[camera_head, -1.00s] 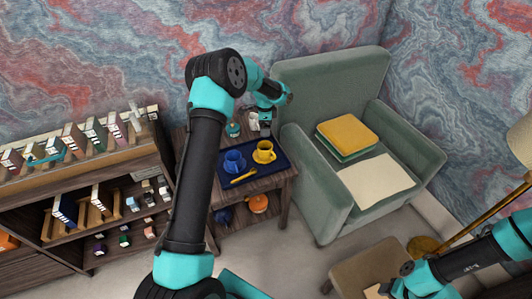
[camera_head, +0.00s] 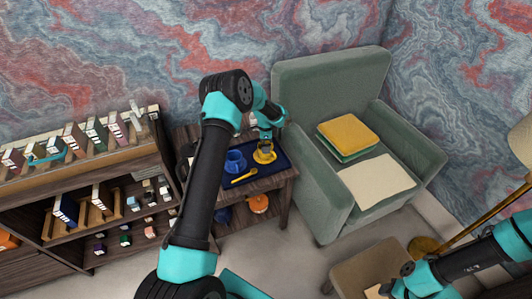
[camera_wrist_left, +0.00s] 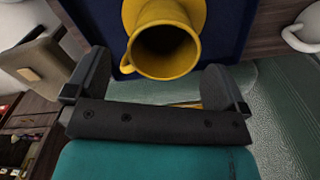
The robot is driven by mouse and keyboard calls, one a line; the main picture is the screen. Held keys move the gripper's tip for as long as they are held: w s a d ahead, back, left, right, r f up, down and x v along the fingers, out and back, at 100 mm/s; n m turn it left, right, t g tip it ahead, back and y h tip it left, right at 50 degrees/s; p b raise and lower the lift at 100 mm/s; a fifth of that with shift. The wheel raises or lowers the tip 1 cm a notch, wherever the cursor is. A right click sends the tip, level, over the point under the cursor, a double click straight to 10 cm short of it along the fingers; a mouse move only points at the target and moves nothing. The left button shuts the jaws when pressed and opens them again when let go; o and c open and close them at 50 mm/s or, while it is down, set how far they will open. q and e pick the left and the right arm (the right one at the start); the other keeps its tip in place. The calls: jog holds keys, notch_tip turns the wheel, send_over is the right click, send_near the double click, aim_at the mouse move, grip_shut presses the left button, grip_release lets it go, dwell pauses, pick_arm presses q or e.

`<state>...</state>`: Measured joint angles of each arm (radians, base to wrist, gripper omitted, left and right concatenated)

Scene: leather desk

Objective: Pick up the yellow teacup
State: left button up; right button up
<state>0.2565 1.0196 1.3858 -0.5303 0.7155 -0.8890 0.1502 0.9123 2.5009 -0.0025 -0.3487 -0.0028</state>
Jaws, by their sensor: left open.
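The yellow teacup (camera_wrist_left: 152,63) stands on a yellow saucer (camera_wrist_left: 201,12) on a dark blue tray (camera_wrist_left: 228,45). In the head view the teacup is largely covered by my left gripper (camera_head: 265,143), which is at it from above. In the left wrist view my left gripper (camera_wrist_left: 160,78) is open, with the teacup's mouth just ahead of and between its two fingers. The cup's handle shows at its lower left. I cannot tell whether a finger touches the cup. My right gripper (camera_head: 387,289) is at the bottom of the head view, too small to read.
A blue cup (camera_head: 235,161) and a yellow spoon (camera_head: 244,177) lie close by on the tray. A white cup (camera_wrist_left: 302,28) stands near the tray. The green armchair (camera_head: 312,190) is right of the side table, the bookshelf (camera_head: 150,180) left.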

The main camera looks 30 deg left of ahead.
pick_arm(q)
jog(key=shift+w+a+f, duration=0.1)
jog(key=shift+f, duration=1.2)
jog(key=shift+w+f, duration=0.1)
jog(key=shift+f, duration=1.2)
jog(key=c, duration=1)
